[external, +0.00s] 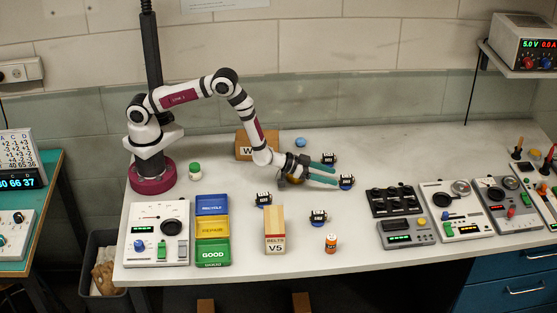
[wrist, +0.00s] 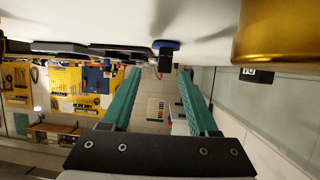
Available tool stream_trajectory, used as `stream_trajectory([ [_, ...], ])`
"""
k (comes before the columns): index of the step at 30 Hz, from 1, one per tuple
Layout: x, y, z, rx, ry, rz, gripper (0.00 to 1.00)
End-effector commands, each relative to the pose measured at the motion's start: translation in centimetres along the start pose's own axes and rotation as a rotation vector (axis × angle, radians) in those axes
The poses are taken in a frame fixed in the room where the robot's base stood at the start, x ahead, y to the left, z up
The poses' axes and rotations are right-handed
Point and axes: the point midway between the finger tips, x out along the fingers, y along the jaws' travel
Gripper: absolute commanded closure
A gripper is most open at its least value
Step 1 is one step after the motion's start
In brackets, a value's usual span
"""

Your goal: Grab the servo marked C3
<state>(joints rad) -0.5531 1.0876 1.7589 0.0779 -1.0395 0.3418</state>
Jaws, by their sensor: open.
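Several small black servos with white labels stand on the bench. In the external view one servo (external: 346,182) is at the tip of the nearer finger, and another (external: 330,159) is by the farther fingertip. Two more, a left servo (external: 264,199) and a front servo (external: 319,217), stand nearer the front. Their labels are too small to read, so I cannot tell which is C3. My gripper (external: 335,174) has teal fingers, spread and empty, low over the bench. In the wrist view the gripper (wrist: 158,70) frames a dark servo with a blue disc (wrist: 166,45) beyond the fingertips.
A brass cylinder (wrist: 277,35) is close on the right in the wrist view.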

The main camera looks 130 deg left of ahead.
Motion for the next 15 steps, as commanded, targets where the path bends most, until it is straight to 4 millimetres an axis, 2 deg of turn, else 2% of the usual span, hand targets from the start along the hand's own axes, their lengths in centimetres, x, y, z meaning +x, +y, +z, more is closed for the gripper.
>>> stream_trajectory([
  [9, 5.1, -0.8, -0.4, 0.000, -0.001, 0.000, 0.40],
  [15, 5.6, -0.7, -0.5, 0.000, -0.002, 0.000, 0.40],
])
